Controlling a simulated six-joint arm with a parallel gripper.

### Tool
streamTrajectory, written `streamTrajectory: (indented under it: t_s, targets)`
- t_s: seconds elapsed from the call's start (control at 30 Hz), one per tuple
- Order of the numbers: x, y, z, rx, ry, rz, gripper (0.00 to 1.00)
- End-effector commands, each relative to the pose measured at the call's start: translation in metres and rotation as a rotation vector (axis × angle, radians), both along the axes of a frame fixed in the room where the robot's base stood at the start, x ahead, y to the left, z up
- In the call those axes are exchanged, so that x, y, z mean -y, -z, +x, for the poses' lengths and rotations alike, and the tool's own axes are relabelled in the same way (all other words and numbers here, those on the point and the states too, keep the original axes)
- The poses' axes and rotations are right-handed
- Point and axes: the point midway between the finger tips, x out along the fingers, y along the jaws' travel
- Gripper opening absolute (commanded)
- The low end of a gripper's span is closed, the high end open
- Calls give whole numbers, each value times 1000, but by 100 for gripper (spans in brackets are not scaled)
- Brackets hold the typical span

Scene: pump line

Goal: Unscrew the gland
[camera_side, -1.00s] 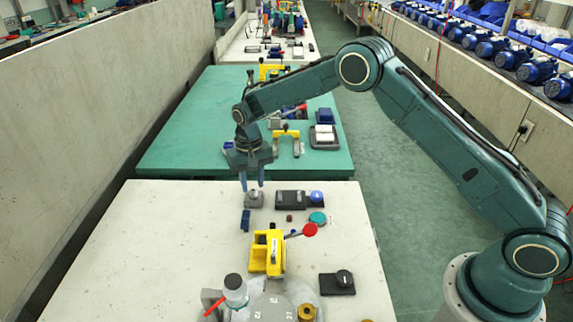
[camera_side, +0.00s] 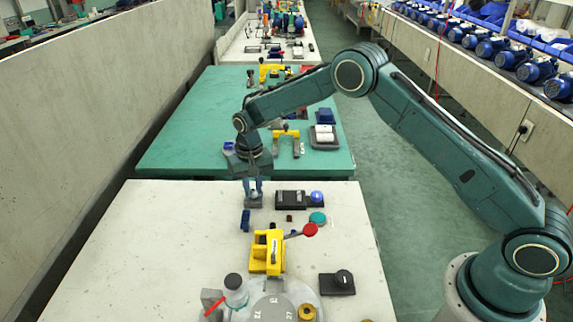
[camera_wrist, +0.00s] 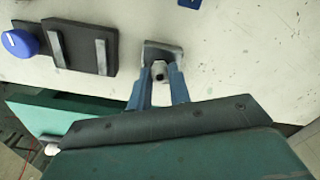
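The gland appears to be the small pale grey round piece (camera_wrist: 159,70) standing on a grey block (camera_wrist: 176,52) in the wrist view. In the side view the grey block (camera_side: 253,201) sits near the far edge of the pale table. My gripper (camera_wrist: 160,76) points down over it, with one blue finger on each side of the gland. The fingers look apart, with a narrow gap beside the gland. In the side view my gripper (camera_side: 252,192) is at the block, and its fingers hide the gland there.
A black block with a blue knob (camera_side: 316,196) stands close to the right. A blue piece (camera_side: 245,220) lies nearer the camera. A yellow fixture (camera_side: 267,252) with a red-knobbed lever (camera_side: 310,229) stands farther forward. The table's left side is clear.

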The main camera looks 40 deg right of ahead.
Motion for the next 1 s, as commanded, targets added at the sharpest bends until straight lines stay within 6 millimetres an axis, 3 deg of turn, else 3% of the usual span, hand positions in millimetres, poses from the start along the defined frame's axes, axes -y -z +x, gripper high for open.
streamTrajectory:
  t_s: [0.07, 0.47, 1.0]
  targets:
    - [0, 0, 0, 0, 0, 0, 3]
    - [0, 0, 0, 1, -22, 0, 2]
    - [0, 0, 0, 1, -396, 0, 2]
